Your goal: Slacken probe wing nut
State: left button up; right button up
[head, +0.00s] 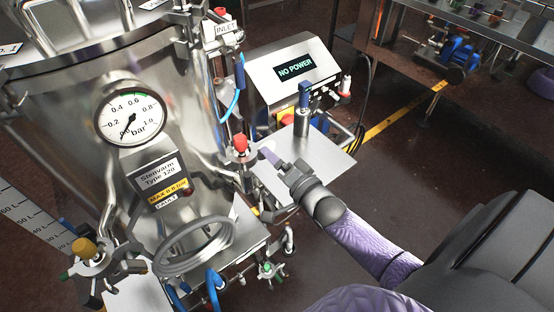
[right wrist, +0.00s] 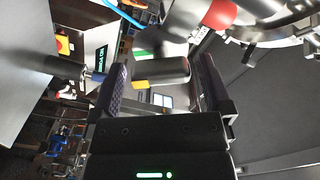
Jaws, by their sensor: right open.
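A steel vessel (head: 80,90) with a pressure gauge (head: 129,112) stands at left in the head view. A red-capped fitting (head: 240,143) sticks out from its right side. My right gripper (head: 268,157) is just right of this fitting, apart from it as far as I can see. In the right wrist view my right gripper (right wrist: 164,85) is open, its two dark fingers well apart. A grey cylindrical part (right wrist: 165,70) shows between them, and I cannot tell how deep it lies. A red cap (right wrist: 220,14) is above the right finger. I cannot make out the wing nut clearly.
A control box (head: 297,70) reading "NO POWER" stands behind my gripper. A flat steel shelf (head: 325,150) lies beside the gripper. Hoses and valves crowd the vessel's base. A bench (head: 480,25) stands at the back right. The dark floor (head: 440,150) between is open.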

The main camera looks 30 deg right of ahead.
jog(key=c, duration=1.1)
jog(key=shift+n, duration=0.4)
jog(key=n+p, duration=0.1)
jog(key=n, duration=0.4)
jog(key=shift+n, duration=0.3)
jog(key=n, duration=1.2)
jog(key=shift+n, duration=0.3)
jog(key=n, duration=0.6)
jog(key=shift+b, duration=0.4)
jog(key=shift+n, duration=0.4)
